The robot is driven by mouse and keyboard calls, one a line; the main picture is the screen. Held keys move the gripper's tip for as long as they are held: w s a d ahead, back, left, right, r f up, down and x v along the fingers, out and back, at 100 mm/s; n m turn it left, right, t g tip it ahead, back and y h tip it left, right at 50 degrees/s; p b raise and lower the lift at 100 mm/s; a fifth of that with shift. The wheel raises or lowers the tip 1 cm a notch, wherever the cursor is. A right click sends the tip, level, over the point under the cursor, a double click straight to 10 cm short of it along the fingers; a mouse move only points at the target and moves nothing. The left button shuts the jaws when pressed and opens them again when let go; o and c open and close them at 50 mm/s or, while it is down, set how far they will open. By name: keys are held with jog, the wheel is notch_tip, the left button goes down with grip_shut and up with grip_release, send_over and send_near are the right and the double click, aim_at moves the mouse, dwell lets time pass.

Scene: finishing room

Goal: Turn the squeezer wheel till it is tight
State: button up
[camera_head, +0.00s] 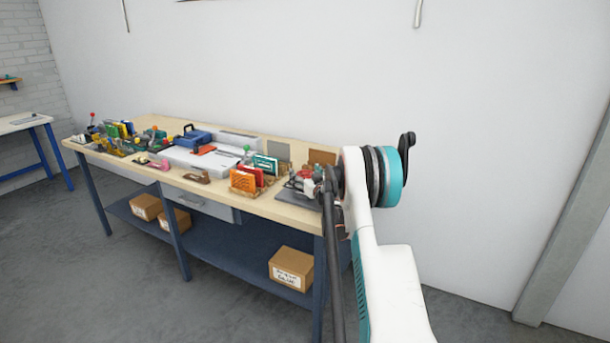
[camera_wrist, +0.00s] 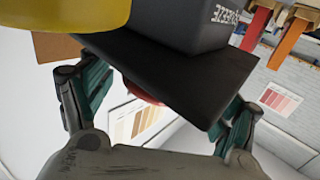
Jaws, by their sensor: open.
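In the wrist view my gripper (camera_wrist: 165,92) is open, with one teal-padded finger at the left and one at the right. A dark plate (camera_wrist: 190,85) crosses the view between and beyond the fingers. A dark grey block (camera_wrist: 185,20) with lettering that reads like "SQUEEZE" stands on it. A red rounded part (camera_wrist: 140,92) shows partly from behind the plate's edge; I cannot tell whether it is the squeezer wheel. A yellow rounded part (camera_wrist: 60,12) fills the top left corner. I cannot tell whether the fingers touch anything. In the head view my arm partly hides this end of the bench.
The workbench (camera_head: 285,213) has a pale top crowded with tools. An orange card holder (camera_head: 243,181) and a white flat case (camera_head: 200,160) stand left of my arm. Boxes (camera_head: 291,267) sit on the lower shelf. A white wall is behind. Floor is clear in front.

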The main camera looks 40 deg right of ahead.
jog(key=v, duration=1.2)
